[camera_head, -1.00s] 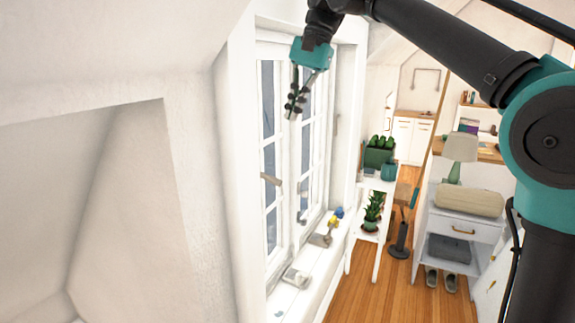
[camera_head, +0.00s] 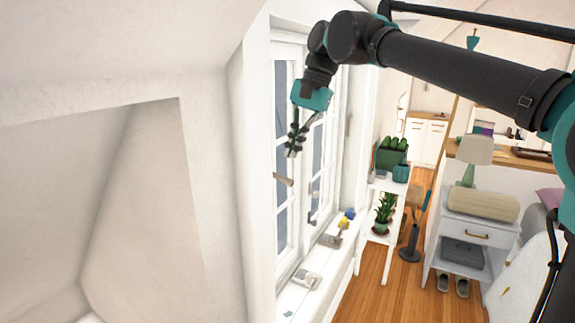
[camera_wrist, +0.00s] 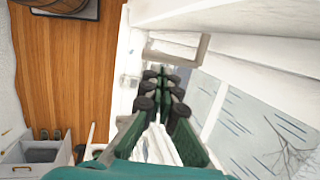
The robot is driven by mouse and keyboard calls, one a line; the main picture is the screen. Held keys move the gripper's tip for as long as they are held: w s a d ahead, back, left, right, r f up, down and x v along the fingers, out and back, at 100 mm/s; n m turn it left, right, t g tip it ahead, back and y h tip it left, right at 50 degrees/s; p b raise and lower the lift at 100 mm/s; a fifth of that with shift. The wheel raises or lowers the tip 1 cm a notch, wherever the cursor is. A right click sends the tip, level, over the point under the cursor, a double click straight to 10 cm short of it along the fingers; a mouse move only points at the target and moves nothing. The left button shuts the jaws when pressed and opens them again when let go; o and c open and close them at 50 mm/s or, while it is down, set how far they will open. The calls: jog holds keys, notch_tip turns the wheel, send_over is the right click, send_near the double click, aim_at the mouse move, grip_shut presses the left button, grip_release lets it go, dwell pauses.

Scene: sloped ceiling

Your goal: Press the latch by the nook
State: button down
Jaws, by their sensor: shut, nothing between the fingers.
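A small tan lever-like latch (camera_head: 283,180) sticks out from the near casement of the white window in the head view. It lies on the window side towards the pale wall recess (camera_head: 140,200) at the left, which looks like the nook. My gripper (camera_head: 291,153) hangs in front of the window, just above the latch in the picture, pointing down. I cannot tell whether it touches the latch. Its dark fingers are together and empty. The wrist view also shows my gripper (camera_wrist: 166,72), with a pale bar beyond its tips that I cannot identify for sure.
A second dark handle (camera_head: 312,218) sits lower on the window. The sill (camera_head: 325,272) carries small grey, yellow and blue items. A white plant stand (camera_head: 380,210) and a drawer cabinet with a lamp (camera_head: 468,160) stand to the right.

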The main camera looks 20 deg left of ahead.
aim_at(288, 179)
jog(key=x, duration=0.4)
jog(key=shift+a+f, duration=0.1)
jog(key=shift+f, duration=0.15)
jog(key=shift+f, duration=0.1)
jog(key=shift+s+f+y, duration=0.1)
jog(key=shift+f+y, duration=0.05)
jog(key=shift+y, duration=0.25)
